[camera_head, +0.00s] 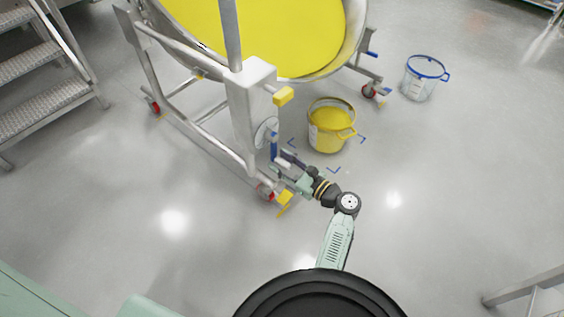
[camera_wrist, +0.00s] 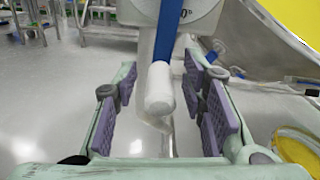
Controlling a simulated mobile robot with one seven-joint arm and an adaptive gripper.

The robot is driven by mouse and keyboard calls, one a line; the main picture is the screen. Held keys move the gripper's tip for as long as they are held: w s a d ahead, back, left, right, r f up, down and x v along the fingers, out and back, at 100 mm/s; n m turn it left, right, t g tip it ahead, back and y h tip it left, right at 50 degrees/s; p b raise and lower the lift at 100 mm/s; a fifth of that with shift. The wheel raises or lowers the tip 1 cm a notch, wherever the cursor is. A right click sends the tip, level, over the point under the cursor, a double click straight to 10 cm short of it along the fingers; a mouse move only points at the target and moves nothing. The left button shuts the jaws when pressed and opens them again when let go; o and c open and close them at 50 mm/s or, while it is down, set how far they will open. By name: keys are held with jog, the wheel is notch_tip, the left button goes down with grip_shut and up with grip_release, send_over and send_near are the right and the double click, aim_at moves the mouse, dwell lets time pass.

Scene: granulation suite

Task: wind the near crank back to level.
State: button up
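The near crank shows in the head view as a blue arm (camera_head: 274,146) on a round pale plate at the side of the white column box (camera_head: 252,105). In the wrist view the blue crank arm (camera_wrist: 169,38) ends in a white handle (camera_wrist: 159,90) that points towards me. A dial plate (camera_wrist: 205,14) with a "0°" mark lies behind it. My gripper (camera_head: 283,164) is at the crank. In the wrist view its purple-padded fingers (camera_wrist: 162,92) stand apart on both sides of the handle, with visible gaps. The handle's far side is hidden.
A large tilting bowl (camera_head: 350,40) of yellow material hangs on the wheeled frame (camera_head: 225,146). A yellow-filled bucket (camera_head: 320,143) stands close right of my gripper. A blue-rimmed bucket (camera_head: 418,88) is farther right. Metal steps (camera_head: 40,90) stand at left. The floor in front is clear.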

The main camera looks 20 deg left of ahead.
jog(key=shift+c, duration=0.3)
grip_shut()
dwell(0.5)
